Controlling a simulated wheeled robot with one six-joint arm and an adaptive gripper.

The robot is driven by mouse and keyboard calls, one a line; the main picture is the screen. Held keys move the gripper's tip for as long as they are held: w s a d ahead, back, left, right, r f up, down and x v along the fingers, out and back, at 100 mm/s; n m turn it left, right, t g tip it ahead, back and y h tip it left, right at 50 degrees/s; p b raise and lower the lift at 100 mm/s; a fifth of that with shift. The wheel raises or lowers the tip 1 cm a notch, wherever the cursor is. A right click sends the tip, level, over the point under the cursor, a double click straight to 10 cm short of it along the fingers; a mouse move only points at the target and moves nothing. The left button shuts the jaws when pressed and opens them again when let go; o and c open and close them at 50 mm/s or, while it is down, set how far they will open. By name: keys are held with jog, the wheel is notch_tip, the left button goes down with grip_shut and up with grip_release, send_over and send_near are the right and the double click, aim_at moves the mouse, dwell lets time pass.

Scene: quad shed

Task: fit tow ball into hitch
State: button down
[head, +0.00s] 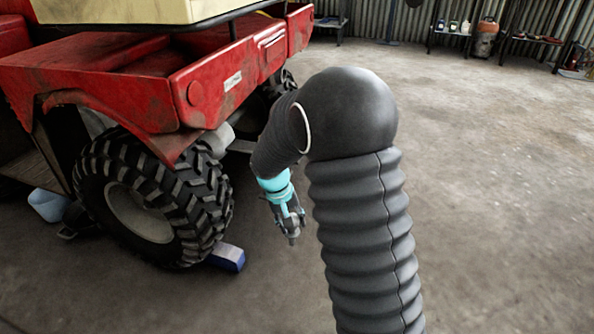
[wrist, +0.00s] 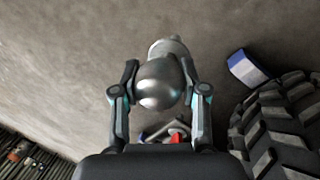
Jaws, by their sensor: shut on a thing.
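My gripper (head: 292,222) hangs low beside the rear of the red quad (head: 140,95), to the right of its muddy tyre (head: 190,210). In the wrist view, my gripper (wrist: 160,85) is shut on the shiny metal tow ball (wrist: 161,88). The ball's paler shank (wrist: 170,46) points away from the gripper. In the head view the ball is too small and dark to make out clearly. The hitch cannot be told for sure in either view; a grey and red part (wrist: 172,135) shows low between the fingers in the wrist view.
A blue and white block (head: 228,257) lies on the floor against the tyre; it also shows in the wrist view (wrist: 248,68). A pale blue bucket (head: 48,205) stands at the left. Shelves (head: 450,30) line the back wall. The concrete floor at right is clear.

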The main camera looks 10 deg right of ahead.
jog(key=shift+w+d, duration=0.1)
jog(key=shift+d, duration=0.65)
